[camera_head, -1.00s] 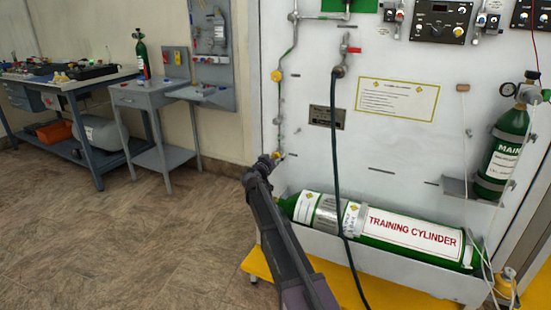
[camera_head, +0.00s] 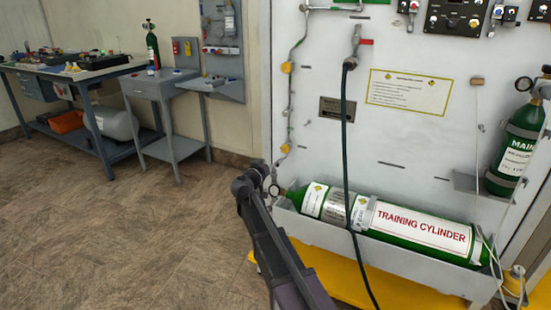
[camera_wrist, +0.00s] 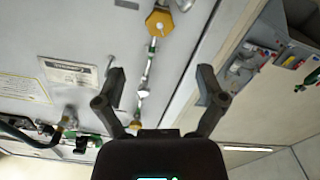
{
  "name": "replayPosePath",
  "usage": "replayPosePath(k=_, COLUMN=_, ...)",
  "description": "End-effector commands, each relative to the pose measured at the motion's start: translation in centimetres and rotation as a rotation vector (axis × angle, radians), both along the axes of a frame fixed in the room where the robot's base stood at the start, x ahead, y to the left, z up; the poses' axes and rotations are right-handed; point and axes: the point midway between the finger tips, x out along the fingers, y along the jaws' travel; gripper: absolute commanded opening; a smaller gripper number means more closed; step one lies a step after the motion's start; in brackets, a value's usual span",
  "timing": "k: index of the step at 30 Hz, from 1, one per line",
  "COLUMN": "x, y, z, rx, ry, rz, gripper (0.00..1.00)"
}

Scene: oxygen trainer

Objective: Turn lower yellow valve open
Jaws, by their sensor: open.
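The lower yellow valve (camera_head: 286,147) sits on the thin vertical pipe at the left edge of the white panel. In the wrist view, which looks upside down, it appears as a yellow hexagonal knob (camera_wrist: 160,22) at the top, beyond the fingertips. The upper yellow valve (camera_head: 287,67) is higher on the same pipe; it shows small between the fingers in the wrist view (camera_wrist: 136,125). My gripper (camera_head: 268,183) is just below and left of the lower valve in the head view. Its fingers (camera_wrist: 162,73) are spread wide with nothing between them, apart from the knob.
The green training cylinder (camera_head: 420,228) lies in a tray right of my gripper. A dark hose (camera_head: 345,150) hangs down the panel. A grey side table (camera_head: 160,88) and a workbench (camera_head: 70,73) stand at the left. The floor left of my arm is clear.

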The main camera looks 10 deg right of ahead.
Motion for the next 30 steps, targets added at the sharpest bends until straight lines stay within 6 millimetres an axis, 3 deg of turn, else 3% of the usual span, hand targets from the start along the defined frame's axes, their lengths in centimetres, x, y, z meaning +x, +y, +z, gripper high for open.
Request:
replayPosePath(k=19, x=-1.0, y=0.0, z=-0.2, rx=0.006, ry=0.011, rz=-0.011, gripper=0.89)
replayPosePath(k=26, x=-3.6, y=-2.7, z=-1.9, rx=0.046, ry=0.105, rz=-0.079, gripper=0.89)
replayPosePath(k=30, x=-6.7, y=-5.5, z=-4.1, rx=0.1, ry=0.229, rz=-0.145, gripper=0.89)
